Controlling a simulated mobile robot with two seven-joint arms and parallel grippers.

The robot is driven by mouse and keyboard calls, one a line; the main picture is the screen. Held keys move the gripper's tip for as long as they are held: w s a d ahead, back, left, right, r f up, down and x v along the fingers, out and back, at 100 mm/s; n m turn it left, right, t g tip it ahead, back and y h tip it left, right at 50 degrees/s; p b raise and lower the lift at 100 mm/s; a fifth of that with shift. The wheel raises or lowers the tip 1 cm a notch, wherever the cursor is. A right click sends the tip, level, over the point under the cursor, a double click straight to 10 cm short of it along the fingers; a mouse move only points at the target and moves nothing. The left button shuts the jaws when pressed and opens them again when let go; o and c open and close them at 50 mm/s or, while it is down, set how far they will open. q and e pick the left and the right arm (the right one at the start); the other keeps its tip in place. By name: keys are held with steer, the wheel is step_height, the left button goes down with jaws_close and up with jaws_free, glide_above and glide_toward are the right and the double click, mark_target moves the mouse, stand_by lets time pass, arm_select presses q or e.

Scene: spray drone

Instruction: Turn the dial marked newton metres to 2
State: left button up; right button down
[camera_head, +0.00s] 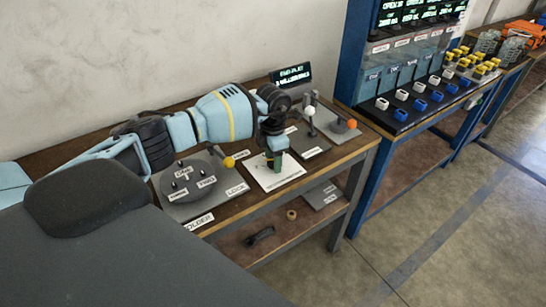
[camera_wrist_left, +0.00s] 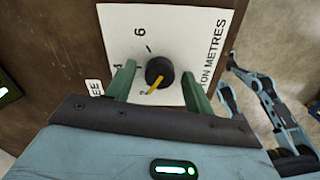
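The dial (camera_wrist_left: 160,72) is a round black knob with a yellow pointer on a white plate (camera_wrist_left: 182,28) lettered "…ON METRES". The left wrist view shows the figures 6, 4 and 2 around it. The pointer slants down and left, with its tip close to the 2. My left gripper (camera_wrist_left: 158,88) is open, with one green finger on each side of the knob and a visible gap to it. In the head view my left gripper (camera_head: 277,163) points down over the white plate (camera_head: 265,181); the knob is hidden there.
Left of the plate is a grey round panel (camera_head: 188,180) with small pegs and a yellow-knobbed lever (camera_head: 228,162). Right of it stand levers with a white knob (camera_head: 309,111) and an orange knob (camera_head: 351,123). A small lit display (camera_head: 291,75) stands behind.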

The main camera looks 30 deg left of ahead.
arm_select(q)
steer(key=shift+r, duration=0.1)
step_height(320, 180, up, 8)
steer(key=shift+f, duration=0.15)
stand_by(0.4)
stand_by(0.3)
